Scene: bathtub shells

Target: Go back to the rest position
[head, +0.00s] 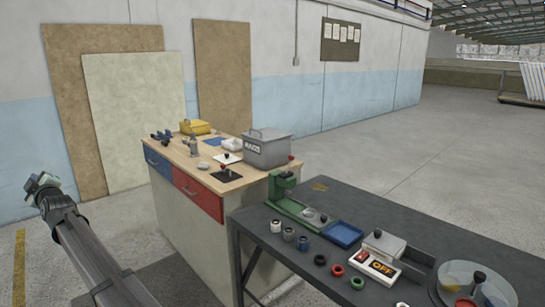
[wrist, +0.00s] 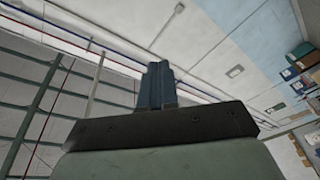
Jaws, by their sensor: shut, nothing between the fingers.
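My arm reaches up from the lower left of the head view. My gripper (head: 42,183) is at its end, in front of the leaning boards and well left of both tables. In the wrist view my gripper's two blue-grey fingers (wrist: 157,82) stand close together with nothing between them. The wrist view looks toward walls and ceiling.
A wooden-topped cabinet (head: 175,152) with blue and red drawers carries a grey box (head: 267,149) and small tools. A dark table (head: 400,222) holds a green press (head: 284,190), a blue tray (head: 342,233) and several coloured rings. Open floor (head: 440,150) lies behind.

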